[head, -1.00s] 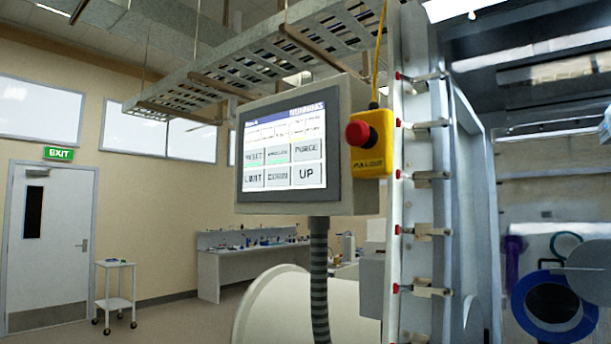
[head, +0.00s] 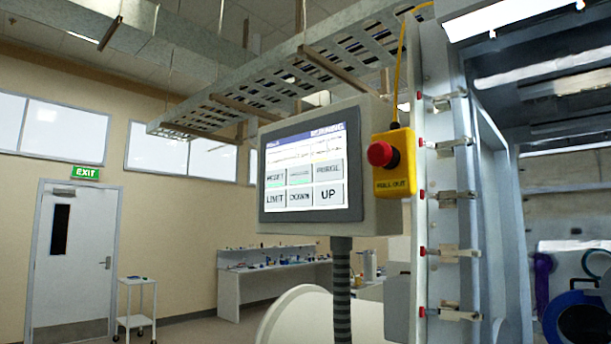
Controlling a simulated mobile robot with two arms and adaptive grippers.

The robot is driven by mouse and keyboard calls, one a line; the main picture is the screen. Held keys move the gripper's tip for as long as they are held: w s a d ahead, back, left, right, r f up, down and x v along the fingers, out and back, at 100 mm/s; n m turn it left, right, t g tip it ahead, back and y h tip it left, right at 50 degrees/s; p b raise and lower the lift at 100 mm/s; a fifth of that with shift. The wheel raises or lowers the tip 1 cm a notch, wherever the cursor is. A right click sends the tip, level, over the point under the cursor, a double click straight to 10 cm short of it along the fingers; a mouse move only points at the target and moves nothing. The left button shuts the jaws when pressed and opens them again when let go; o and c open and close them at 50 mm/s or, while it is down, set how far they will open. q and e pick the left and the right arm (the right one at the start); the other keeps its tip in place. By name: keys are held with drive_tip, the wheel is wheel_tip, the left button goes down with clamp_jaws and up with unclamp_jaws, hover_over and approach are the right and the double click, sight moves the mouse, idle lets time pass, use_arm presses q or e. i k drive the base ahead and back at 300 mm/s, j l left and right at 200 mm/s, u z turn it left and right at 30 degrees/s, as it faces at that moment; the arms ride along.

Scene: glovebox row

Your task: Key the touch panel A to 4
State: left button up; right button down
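The touch panel (head: 307,173) is a grey box with a lit screen on a ribbed dark post, at the middle of the head view. Its screen shows two rows of keys, among them RESET, PURGE, LIMIT, DOWN and an UP key (head: 328,195). The top part of the screen has small text and lines that are too small to read. No letter A shows clearly on the panel. Neither of my grippers is in view.
A yellow box with a red stop button (head: 381,154) is at the panel's right edge. A metal frame with several latches (head: 447,197) stands right of it. A white bench (head: 270,282), small white trolley (head: 136,308) and door (head: 75,255) are behind, with open floor between.

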sight(330, 193)
drive_tip(key=u, duration=1.15)
drive_tip(key=l+u, duration=0.15)
drive_tip(key=u, duration=0.3)
drive_tip(key=k+l, duration=0.1)
drive_tip(key=l, duration=0.4)
drive_tip(key=k, duration=0.05)
